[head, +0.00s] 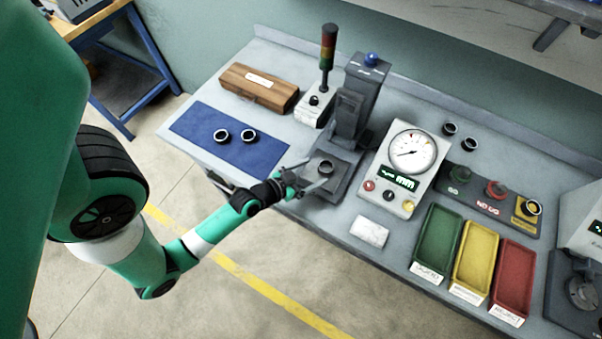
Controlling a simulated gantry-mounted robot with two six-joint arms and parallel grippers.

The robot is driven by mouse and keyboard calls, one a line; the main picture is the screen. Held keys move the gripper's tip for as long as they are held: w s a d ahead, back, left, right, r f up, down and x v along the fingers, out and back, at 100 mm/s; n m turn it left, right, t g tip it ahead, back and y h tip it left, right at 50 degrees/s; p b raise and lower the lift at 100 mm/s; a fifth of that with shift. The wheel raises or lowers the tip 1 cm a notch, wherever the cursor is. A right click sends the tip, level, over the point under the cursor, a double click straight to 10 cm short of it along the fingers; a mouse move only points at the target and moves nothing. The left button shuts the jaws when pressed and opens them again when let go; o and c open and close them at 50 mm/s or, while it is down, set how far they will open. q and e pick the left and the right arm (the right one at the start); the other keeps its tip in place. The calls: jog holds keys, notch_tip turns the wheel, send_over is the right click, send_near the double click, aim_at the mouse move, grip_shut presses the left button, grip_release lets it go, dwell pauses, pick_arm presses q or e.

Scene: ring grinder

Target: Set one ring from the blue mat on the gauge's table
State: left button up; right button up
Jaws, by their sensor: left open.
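The blue mat (205,121) lies at the left of the bench with two dark rings on it, one ring (221,135) beside the other (248,135). The gauge (362,95) is a dark grey column with a blue knob on top. Its low table (343,180) is in front of the column. Another ring (326,167) sits on that table. My left gripper (311,177) is open at the table's left edge, its fingers pointing toward this ring. I cannot tell whether they touch it. My right gripper is not in view.
A wooden block (259,87) and a signal-light post (328,47) stand behind. A dial readout box (411,151) is right of the gauge. Further right are green (437,240), yellow (475,255) and red (513,277) trays, and more rings (470,145).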

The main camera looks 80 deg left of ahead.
pick_arm(q)
jog(key=v, duration=0.5)
jog(key=shift+s+d+r, duration=0.1)
jog(key=w+d+r+m+t+h, duration=0.1)
jog(key=w+r+m+t, duration=0.15)
jog(key=w+r, duration=0.6)
jog(key=w+d+r+m+t+h, duration=0.1)
jog(key=w+r+t, duration=0.3)
jog(key=r, duration=0.8)
jog(key=w+d+r+m+t+h, duration=0.1)
jog(key=w+d+r+t, duration=0.1)
jog(key=w+r, duration=0.7)
jog(key=s+d+r+t+h, duration=0.1)
jog(key=d+r, duration=0.3)
jog(key=r, duration=0.7)
jog(key=s+d+r+m+t+h, duration=0.1)
jog(key=s+d+r+t+h, duration=0.1)
jog(key=r, duration=0.8)
jog(key=s+d+r+t+h, duration=0.2)
jog(key=d+r, duration=0.5)
jog(key=r, duration=0.4)
jog(key=shift+s+r+m+t, duration=0.35)
jog(key=shift+s+t, duration=0.5)
